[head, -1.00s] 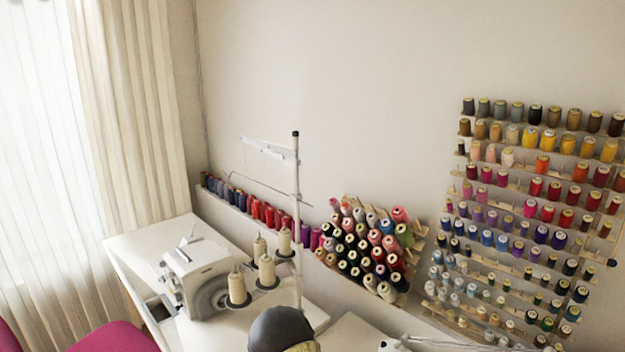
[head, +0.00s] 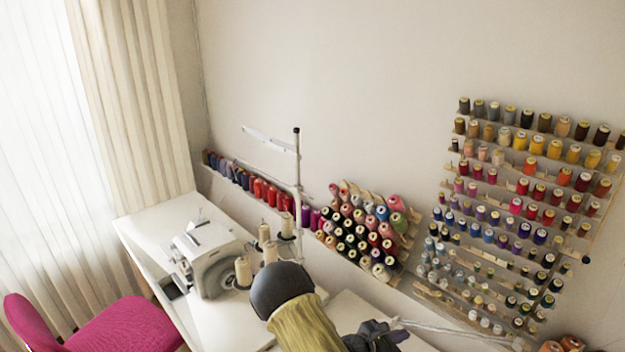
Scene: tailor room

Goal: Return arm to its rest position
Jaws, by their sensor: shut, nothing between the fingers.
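My arm shows at the bottom middle of the head view, with a dark rounded joint and an olive link above the white table (head: 222,325). The dark end beside that link looks like my gripper (head: 384,334), partly cut off by the lower edge. It is shut, with nothing seen held in it. Its fingertips are hard to make out.
A white sewing machine (head: 208,258) and cream thread cones (head: 244,272) on a thread stand (head: 297,180) are close left of my arm. Thread racks (head: 365,235) (head: 520,215) line the wall. A pink chair (head: 125,325) is lower left.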

